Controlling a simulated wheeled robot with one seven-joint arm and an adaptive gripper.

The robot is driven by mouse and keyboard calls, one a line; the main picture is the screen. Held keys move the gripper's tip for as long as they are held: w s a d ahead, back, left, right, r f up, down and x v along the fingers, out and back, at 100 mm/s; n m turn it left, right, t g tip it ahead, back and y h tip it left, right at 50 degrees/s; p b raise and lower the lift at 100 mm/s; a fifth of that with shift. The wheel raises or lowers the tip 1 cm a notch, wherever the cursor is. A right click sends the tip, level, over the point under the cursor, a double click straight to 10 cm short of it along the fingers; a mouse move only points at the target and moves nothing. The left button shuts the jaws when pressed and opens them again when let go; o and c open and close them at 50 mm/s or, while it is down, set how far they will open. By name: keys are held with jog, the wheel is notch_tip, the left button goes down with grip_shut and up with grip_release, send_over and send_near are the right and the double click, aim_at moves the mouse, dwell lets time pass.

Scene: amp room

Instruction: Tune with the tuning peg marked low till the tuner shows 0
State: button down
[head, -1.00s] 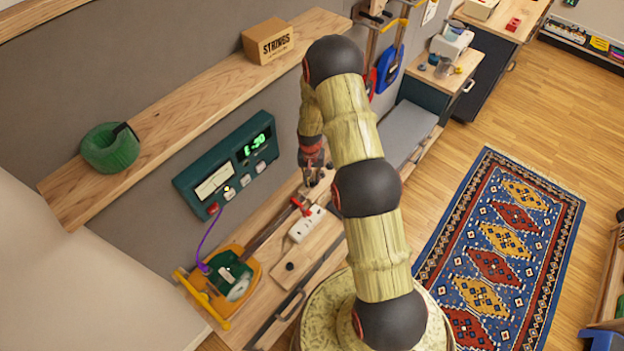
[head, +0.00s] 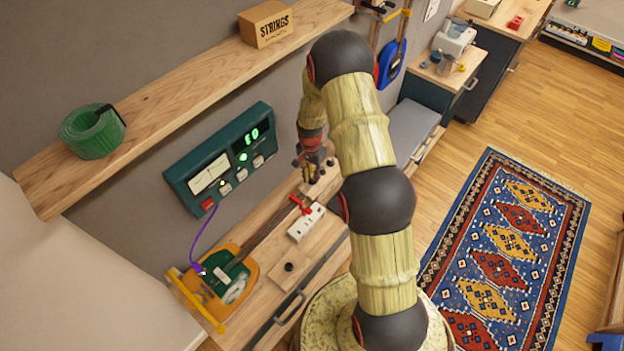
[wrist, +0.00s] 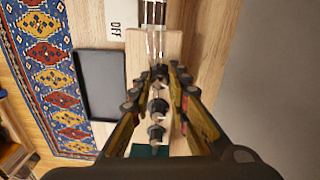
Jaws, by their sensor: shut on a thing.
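The tuner (head: 220,160) is a dark green wall box, and its green display (head: 252,135) reads E 0. A stringed instrument with an orange and green body (head: 238,282) lies on the wooden bench, joined to the tuner by a purple cable. Its headstock (wrist: 170,45) shows in the wrist view with dark tuning pegs (wrist: 157,106) in a row. My gripper (wrist: 165,73) is shut on the peg nearest the strings, mostly hidden between the fingertips. No peg marking is readable. In the head view my gripper (head: 312,172) is over the headstock end.
A white block (head: 306,222) and a red clamp-like piece (head: 300,205) sit beside the neck. A shelf above holds a STRINGS box (head: 267,24) and a green coil (head: 92,132). A dark tray (wrist: 104,84) lies beside the headstock in the wrist view.

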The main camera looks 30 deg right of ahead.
aim_at(311, 177)
jog(key=shift+m+b, duration=0.45)
jog(key=shift+m, duration=0.45)
jog(key=c, duration=1.8)
grip_release()
jog(key=shift+o, duration=0.6)
notch_tip(311, 177, up, 12)
jog(key=shift+w, duration=0.15)
